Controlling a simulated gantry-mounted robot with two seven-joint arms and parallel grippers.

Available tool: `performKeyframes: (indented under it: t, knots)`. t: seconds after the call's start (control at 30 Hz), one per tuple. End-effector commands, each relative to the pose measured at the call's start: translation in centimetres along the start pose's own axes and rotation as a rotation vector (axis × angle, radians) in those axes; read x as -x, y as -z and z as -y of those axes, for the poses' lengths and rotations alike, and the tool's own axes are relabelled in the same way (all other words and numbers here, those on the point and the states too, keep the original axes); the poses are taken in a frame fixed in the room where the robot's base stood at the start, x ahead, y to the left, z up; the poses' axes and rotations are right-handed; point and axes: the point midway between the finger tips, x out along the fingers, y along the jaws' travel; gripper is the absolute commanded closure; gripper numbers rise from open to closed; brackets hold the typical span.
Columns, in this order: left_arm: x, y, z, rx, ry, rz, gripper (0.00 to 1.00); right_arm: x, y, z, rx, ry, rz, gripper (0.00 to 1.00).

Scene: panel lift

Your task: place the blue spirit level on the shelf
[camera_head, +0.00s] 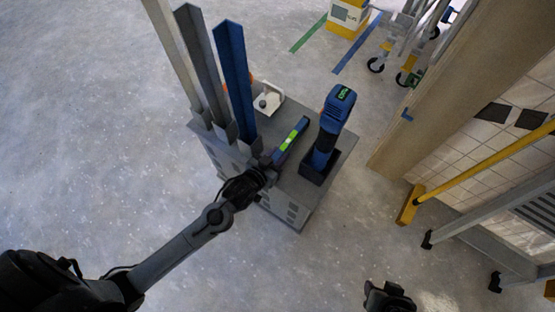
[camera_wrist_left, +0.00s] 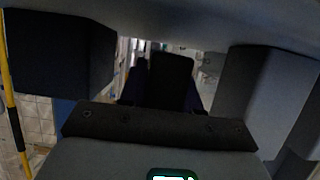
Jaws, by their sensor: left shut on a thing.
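The blue spirit level (camera_head: 292,139), with bright green-yellow parts, extends from my left gripper (camera_head: 270,166) over the top of a grey unit (camera_head: 291,193). My left gripper is shut on the near end of the level. In the left wrist view the picture is dark and close, and I cannot clearly make out the level. I cannot tell whether the level touches the top of the unit. No other shelf is clear to me. A black part of my right gripper (camera_head: 388,297) shows at the bottom edge; its jaws cannot be made out.
A blue cordless drill (camera_head: 331,122) stands on the unit, right of the level. A white bracket-like thing (camera_head: 268,98) is behind. Tall grey and blue profiles (camera_head: 236,80) rise at the left. A wooden panel edge (camera_head: 455,85) and yellow pole (camera_head: 490,160) are at the right.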

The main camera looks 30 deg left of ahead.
Motion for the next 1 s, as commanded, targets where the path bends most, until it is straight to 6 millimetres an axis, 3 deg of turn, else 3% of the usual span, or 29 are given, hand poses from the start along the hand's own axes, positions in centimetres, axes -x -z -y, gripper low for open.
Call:
performKeyframes:
  t: [0.1,0.53,0.57,0.7,1.0]
  knots:
    - [-0.64,-1.45,0.01,0.000,0.000,-0.002,1.00,-1.15,-0.38,0.03,0.000,0.000,0.001,0.57]
    - [-0.72,-1.67,0.01,0.000,0.000,-0.001,1.00,-0.96,-0.36,-0.13,0.006,-0.005,0.002,0.57]
    - [-0.72,-1.71,0.00,0.000,0.000,-0.001,0.64,-0.98,-0.37,-0.15,0.007,-0.006,0.002,0.57]
    - [-0.71,-1.70,0.00,0.000,0.000,0.000,0.43,-0.98,-0.38,-0.21,0.010,-0.008,0.002,0.57]
    - [-0.67,-1.62,0.00,0.000,0.000,-0.001,0.43,-0.99,-0.38,-0.18,0.009,-0.007,0.002,0.57]
